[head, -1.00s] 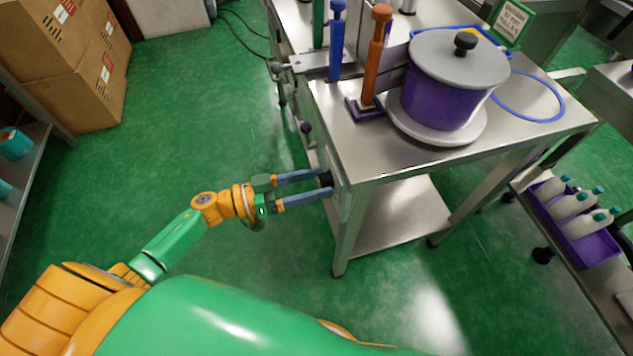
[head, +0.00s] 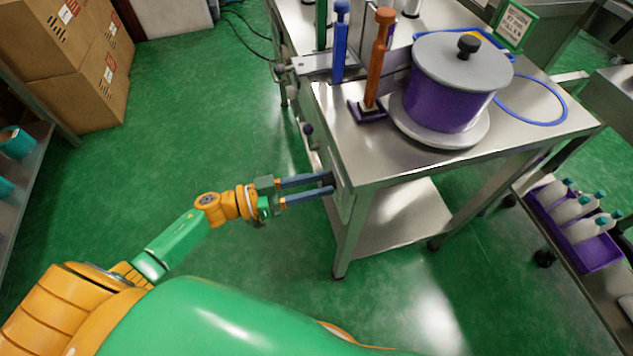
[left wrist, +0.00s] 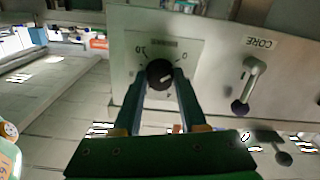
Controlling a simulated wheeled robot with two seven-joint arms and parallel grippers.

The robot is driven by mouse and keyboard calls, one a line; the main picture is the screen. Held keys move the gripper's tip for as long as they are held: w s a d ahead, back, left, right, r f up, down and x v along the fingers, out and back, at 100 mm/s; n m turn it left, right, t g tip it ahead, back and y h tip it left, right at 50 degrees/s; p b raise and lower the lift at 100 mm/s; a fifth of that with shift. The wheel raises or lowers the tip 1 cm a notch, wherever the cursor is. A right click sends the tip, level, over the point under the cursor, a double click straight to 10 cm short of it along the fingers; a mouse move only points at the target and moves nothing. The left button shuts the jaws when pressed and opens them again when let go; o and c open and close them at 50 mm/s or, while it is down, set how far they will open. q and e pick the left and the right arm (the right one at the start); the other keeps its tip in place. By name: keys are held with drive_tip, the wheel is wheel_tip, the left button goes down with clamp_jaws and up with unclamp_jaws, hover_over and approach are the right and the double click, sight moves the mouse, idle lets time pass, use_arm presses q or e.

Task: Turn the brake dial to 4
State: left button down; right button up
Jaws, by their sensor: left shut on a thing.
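The brake dial (left wrist: 160,75) is a round black knob with a white pointer mark, on a pale scale plate (left wrist: 190,52) on the machine's metal side panel. Small figures stand around it; I make out what looks like 10 at upper left and 0 at upper right. The pointer slants to the right; its exact reading is too small to tell. My left gripper (head: 331,184) is at the cart's left side, its two blue fingers shut on the dial, one on each side, as the left wrist view (left wrist: 161,82) shows. In the head view the fingers mostly hide the dial. My right gripper is out of view.
A lever (left wrist: 248,82) sits beside the dial under a CORE label (left wrist: 262,42). The steel cart (head: 370,165) carries a purple drum (head: 440,100) and orange and blue upright posts. Purple crate (head: 590,255) with bottles is at right.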

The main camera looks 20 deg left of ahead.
use_arm(q)
drive_tip(key=m, duration=0.9)
drive_tip(key=shift+m+b, duration=0.4)
drive_tip(key=m+b, duration=0.1)
drive_tip(key=m, duration=0.4)
drive_tip(key=m+b, duration=0.1)
drive_tip(key=m, duration=0.4)
drive_tip(key=shift+b, duration=0.3)
drive_tip(key=shift+m, duration=0.3)
drive_tip(key=shift+c, duration=2.2)
unclamp_jaws()
drive_tip(key=shift+w+r, duration=0.1)
